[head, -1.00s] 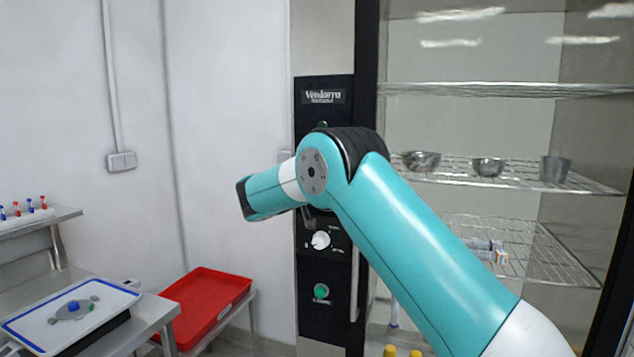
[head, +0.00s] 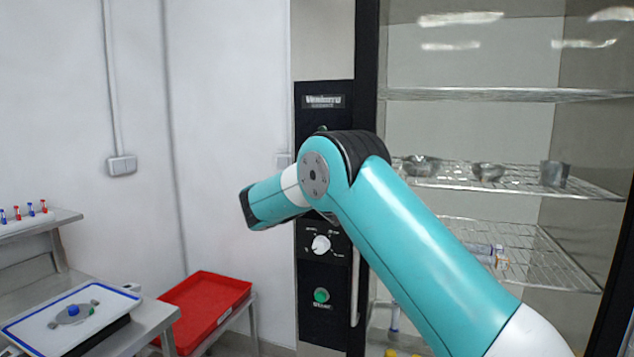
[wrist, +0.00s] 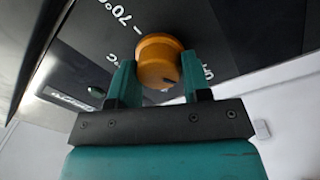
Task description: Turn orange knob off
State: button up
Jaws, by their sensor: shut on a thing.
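The orange knob (wrist: 158,58) sits on a black panel (wrist: 225,35) in the wrist view, a rounded cap. My gripper (wrist: 157,74) has one teal finger on each side of the knob and is shut on it. White markings, one reading "70°C", show at the upper left of the knob, and a partly covered label shows to its right. A small dark mark shows on the knob's lower side. In the head view, my arm hides the orange knob and my gripper's fingers.
A white knob (head: 321,244) and a green button (head: 321,295) are lower on the panel. A door handle (head: 355,290) and glass cabinet with wire shelves (head: 500,95) stand right. A red tray (head: 205,303) and blue-rimmed tray (head: 110,300) are lower left.

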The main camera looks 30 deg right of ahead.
dwell(0.3)
jog(key=o, duration=0.9)
jog(key=shift+s+a, duration=0.1)
jog(key=b+v, duration=1.2)
jog(key=v, duration=0.5)
jog(key=shift+a+b, duration=0.1)
jog(key=shift+b, duration=0.2)
